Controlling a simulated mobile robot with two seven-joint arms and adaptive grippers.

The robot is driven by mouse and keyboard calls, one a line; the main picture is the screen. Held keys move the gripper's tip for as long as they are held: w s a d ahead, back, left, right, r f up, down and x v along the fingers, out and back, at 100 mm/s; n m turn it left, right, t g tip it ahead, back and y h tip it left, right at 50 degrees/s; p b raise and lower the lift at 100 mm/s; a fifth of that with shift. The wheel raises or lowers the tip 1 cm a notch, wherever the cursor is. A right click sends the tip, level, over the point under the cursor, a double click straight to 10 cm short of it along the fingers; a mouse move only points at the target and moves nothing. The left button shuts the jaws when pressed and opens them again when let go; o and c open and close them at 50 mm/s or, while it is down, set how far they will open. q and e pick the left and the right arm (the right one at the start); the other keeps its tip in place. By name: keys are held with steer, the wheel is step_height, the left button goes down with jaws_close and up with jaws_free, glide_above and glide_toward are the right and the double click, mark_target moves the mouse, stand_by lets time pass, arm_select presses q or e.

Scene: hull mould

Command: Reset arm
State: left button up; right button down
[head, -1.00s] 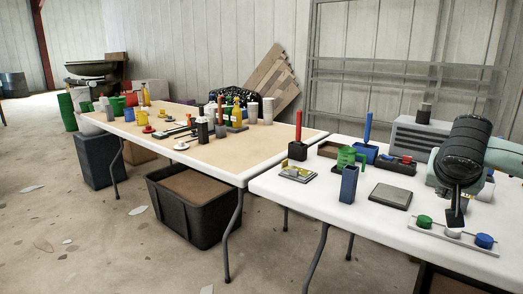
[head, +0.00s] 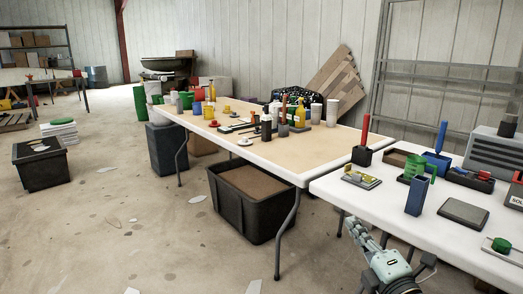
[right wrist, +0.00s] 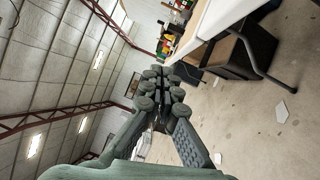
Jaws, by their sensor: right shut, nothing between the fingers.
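My right gripper (head: 358,232) shows at the bottom right of the head view, low in front of the white table's front edge, with nothing in it. In the right wrist view its dark, padded fingers (right wrist: 162,76) are together and empty. They point towards the floor and the tables' undersides, touching nothing that I can see. My left gripper is in neither view.
The white table (head: 335,190) holds a blue box (head: 418,196), a dark grey plate (head: 463,213) and a green button (head: 500,245). A tan-topped table (head: 290,155) stands beyond, with a black bin (head: 250,222) below.

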steer(key=s+d+f+m+g+h, duration=0.25)
steer(key=f+m, duration=0.25)
steer(key=f, duration=0.3)
steer(key=s+d+f+m+g+h, duration=0.2)
steer(key=s+d+f+m+g, duration=0.15)
steer(key=f, duration=0.45)
steer(key=s+d+f+m+g+h, duration=0.2)
steer(key=s+d+f+m, duration=0.1)
steer(key=f+m, duration=0.4)
steer(key=s+a+f+m+g, duration=0.1)
steer(key=s+f+g, duration=0.3)
steer(key=s+f, duration=0.4)
steer(key=s+a+f+m+g+y, duration=0.1)
steer(key=s+f+m+g, duration=0.3)
steer(key=s+f, duration=0.4)
steer(key=s+a, duration=0.1)
steer(key=s, duration=0.3)
